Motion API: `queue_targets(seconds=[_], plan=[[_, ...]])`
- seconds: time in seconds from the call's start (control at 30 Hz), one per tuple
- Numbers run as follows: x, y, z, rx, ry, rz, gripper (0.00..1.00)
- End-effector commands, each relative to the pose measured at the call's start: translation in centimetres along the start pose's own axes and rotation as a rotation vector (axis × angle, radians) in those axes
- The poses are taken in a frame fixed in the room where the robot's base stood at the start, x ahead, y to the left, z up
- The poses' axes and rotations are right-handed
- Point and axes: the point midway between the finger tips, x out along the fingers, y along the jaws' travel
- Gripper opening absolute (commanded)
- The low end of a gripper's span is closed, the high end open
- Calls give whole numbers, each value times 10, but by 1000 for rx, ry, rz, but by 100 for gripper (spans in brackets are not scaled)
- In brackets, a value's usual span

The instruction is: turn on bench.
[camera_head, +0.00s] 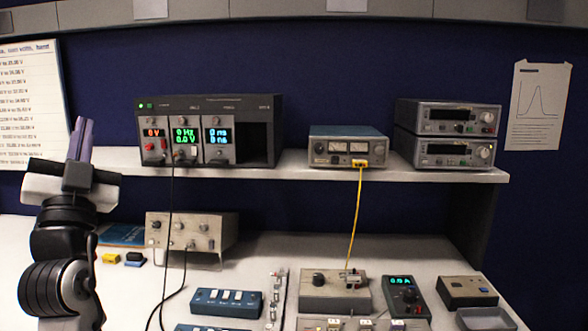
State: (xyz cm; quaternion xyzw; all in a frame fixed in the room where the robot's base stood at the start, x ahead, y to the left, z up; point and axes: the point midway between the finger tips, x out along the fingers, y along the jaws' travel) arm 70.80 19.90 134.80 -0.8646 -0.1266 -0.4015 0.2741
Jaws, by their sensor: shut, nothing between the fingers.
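My gripper (83,130) is at the left of the view, pointing up and shut with nothing in it. It is above the bench (260,257), in front of the blue wall and the left end of the shelf, apart from the instruments. On the shelf stands a dark instrument rack (243,130) with lit orange, green and blue displays and green lights at its upper left. A blue box with several white switches (227,303) lies on the bench. A grey meter (404,297) there shows a lit reading. A dark-topped box (466,291) sits at the right. No switch is labelled legibly.
The shelf (300,172) overhangs the back of the bench. It also holds a small meter unit (347,145) and two stacked instruments (447,133). A yellow cable (354,225) and black cables (168,235) hang down. A beige box (190,234) stands below.

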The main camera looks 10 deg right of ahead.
Motion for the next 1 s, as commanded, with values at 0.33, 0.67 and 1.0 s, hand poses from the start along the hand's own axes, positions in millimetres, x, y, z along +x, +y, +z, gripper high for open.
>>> queue_targets(seconds=[0.33, 0.67, 1.0], plan=[[36, 282, -38, 197, 203, 886, 0], [-5, 375, -65, 313, 449, 1244, 0], [-6, 377, -66, 316, 457, 1252, 0]])
